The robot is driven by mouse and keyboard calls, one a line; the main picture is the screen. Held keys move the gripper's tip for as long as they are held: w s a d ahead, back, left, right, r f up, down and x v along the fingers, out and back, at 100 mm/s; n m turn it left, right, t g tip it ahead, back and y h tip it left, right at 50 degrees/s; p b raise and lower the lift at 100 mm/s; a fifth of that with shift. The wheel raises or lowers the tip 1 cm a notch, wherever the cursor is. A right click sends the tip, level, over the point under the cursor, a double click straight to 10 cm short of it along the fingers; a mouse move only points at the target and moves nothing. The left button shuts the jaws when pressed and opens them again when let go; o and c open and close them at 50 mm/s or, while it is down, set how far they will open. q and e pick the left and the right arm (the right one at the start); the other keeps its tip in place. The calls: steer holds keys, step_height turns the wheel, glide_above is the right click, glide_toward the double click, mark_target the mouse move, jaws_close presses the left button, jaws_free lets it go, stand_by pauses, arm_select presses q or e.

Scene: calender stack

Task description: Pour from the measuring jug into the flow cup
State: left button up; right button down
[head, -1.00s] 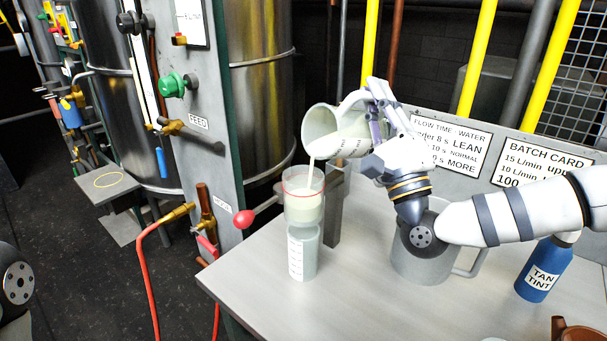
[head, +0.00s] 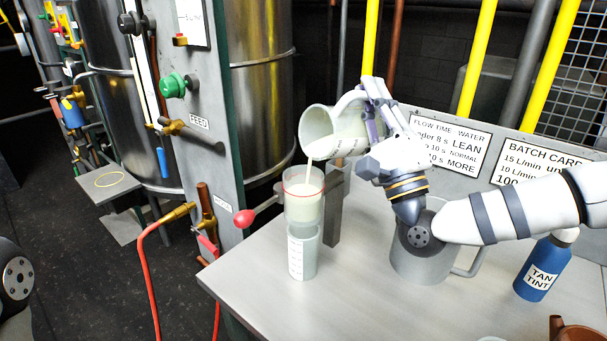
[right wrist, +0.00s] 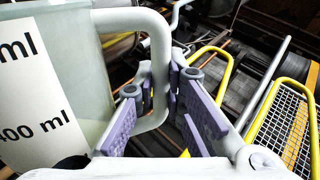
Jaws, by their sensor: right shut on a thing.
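The clear measuring jug (head: 318,122) is tipped to the left, with pale liquid inside. A thin pale stream runs from its lip into the flow cup (head: 304,208), a clear vessel with a red ring near its top. Pale liquid shows in the cup; its exact level is hard to tell. The cup stands upright over a clear graduated cylinder (head: 302,258). My right gripper (head: 374,102) is shut on the jug's handle, to the right of and above the cup. The right wrist view shows the handle (right wrist: 157,50) between the purple pads. My left gripper is out of view.
A grey mug (head: 420,265) stands under my right forearm, and a blue TAN TINT bottle (head: 541,268) stands at right. A grey post (head: 335,210) and red-knobbed lever (head: 244,219) are close to the cup.

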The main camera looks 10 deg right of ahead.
mark_target(379, 129)
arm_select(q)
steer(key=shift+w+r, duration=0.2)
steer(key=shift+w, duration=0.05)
arm_select(e)
steer(key=shift+s+a+r+n+y, duration=0.2)
steer(key=shift+a+n+y, duration=0.1)
steer(key=shift+n+y, duration=0.2)
steer(key=shift+s+a+r+n+y, duration=0.1)
steer(key=shift+a+r+n+y, duration=0.15)
steer(key=shift+n+y, duration=0.2)
stand_by(0.4)
